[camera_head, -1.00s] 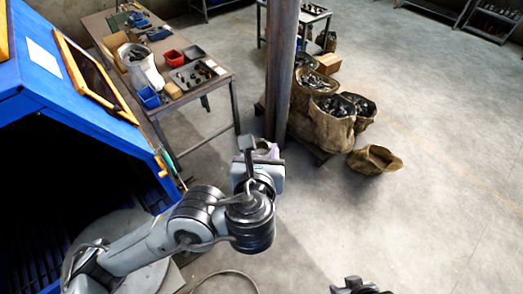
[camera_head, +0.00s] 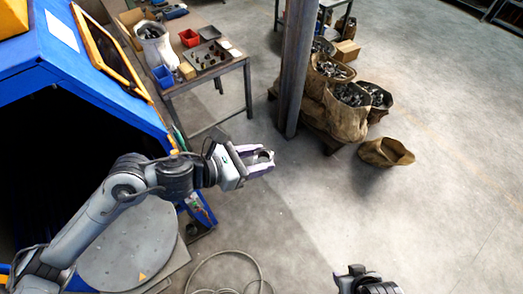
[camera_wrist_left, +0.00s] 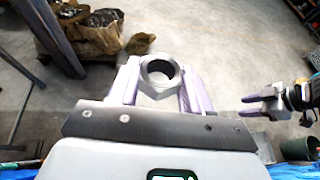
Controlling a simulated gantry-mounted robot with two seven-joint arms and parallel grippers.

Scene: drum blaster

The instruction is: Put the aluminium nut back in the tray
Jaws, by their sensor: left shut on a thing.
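The aluminium nut (camera_wrist_left: 146,86) is a pale metal ring with a large round hole. It is held between the two purple fingers of my left gripper (camera_head: 258,158), which is shut on it. The nut also shows in the head view (camera_head: 264,156), above the bare floor and in front of the table.
The workbench (camera_head: 180,85) also bears a red bin (camera_head: 189,38), a blue bin (camera_head: 162,76) and a white sack (camera_head: 153,45). A steel column (camera_head: 293,75) stands right of it, beside sacks of parts (camera_head: 346,112). A blue machine (camera_head: 70,60) stands left. Open floor lies right.

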